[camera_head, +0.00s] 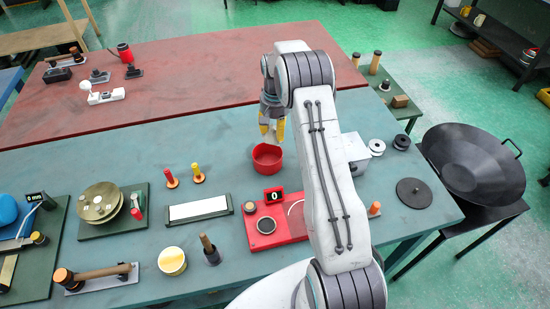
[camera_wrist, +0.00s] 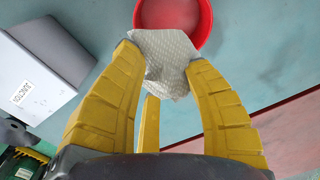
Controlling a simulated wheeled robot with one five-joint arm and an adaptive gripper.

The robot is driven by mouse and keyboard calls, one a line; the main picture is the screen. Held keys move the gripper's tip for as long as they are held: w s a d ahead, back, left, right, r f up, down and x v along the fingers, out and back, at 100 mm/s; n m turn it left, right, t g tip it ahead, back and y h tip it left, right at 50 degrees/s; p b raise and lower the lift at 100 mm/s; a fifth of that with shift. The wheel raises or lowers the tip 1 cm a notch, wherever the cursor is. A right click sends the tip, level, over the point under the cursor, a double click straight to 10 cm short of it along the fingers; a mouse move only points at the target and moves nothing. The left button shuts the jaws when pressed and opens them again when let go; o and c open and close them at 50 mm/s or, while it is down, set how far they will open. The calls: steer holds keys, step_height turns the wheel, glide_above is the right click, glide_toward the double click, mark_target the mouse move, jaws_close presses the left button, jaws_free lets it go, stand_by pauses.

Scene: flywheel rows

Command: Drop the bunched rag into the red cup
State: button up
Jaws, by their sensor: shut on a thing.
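My gripper (camera_head: 271,134) points down just above the cup in the head view. In the wrist view my gripper (camera_wrist: 168,70) has its yellow fingers shut on the bunched rag (camera_wrist: 168,62), a pale, textured, crumpled cloth. The rag overlaps the near rim of the cup in that view. I cannot tell whether it touches the cup. In the head view the rag is barely visible below the fingers.
A grey-white box (camera_head: 352,152) stands right of the cup. A red scale (camera_head: 275,222) is nearer me, and orange and yellow pegs (camera_head: 196,173) stand to the left. The red table (camera_head: 180,75) lies behind. Bare table surrounds much of the cup.

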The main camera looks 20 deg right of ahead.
steer(key=shift+s+a+m, duration=0.2)
steer(key=shift+m, duration=0.1)
steer(key=shift+d+f, duration=0.1)
steer(key=shift+f, duration=0.15)
steer(key=shift+f+b, duration=1.7)
steer(key=shift+f, duration=1.1)
steer(key=o, duration=1.3)
steer(key=shift+c, duration=0.2)
steer(key=shift+r, duration=6.05)
